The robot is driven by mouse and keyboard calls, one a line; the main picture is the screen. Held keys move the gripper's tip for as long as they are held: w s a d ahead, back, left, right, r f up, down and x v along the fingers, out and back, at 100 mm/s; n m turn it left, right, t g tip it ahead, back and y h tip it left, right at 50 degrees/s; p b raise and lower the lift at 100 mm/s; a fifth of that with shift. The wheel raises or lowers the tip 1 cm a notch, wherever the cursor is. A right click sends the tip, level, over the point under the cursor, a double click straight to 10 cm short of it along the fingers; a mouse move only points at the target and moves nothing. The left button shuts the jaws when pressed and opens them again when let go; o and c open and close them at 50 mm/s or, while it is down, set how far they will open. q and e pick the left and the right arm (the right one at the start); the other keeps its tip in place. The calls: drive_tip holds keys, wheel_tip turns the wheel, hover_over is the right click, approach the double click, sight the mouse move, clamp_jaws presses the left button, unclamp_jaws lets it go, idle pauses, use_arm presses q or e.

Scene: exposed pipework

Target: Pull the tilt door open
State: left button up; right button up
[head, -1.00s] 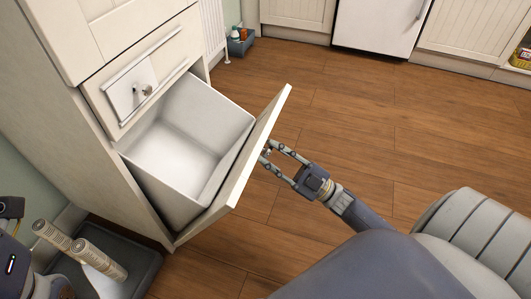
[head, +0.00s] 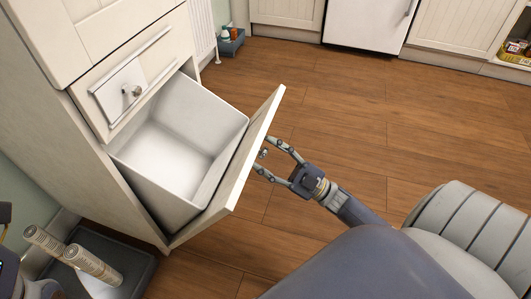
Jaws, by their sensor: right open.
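The tilt door (head: 236,175) of the cream cabinet leans outward at its top, well open. A pale bin (head: 178,150) sits tilted behind it, and its inside looks empty. A small round knob (head: 263,153) shows on the door's outer face. My right gripper (head: 264,156) is at that outer face, its two fingers spread on either side of the knob with gaps visible. It does not appear to grip anything. My left gripper is not seen; only dark parts of my body show at the lower left edge.
Wooden floor (head: 350,110) is clear to the right. A blue-grey box (head: 231,42) stands far back.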

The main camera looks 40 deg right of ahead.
drive_tip(key=v, duration=1.1)
drive_tip(key=shift+s+d+f, duration=0.15)
drive_tip(key=shift+d+f, duration=0.05)
drive_tip(key=shift+r, duration=0.1)
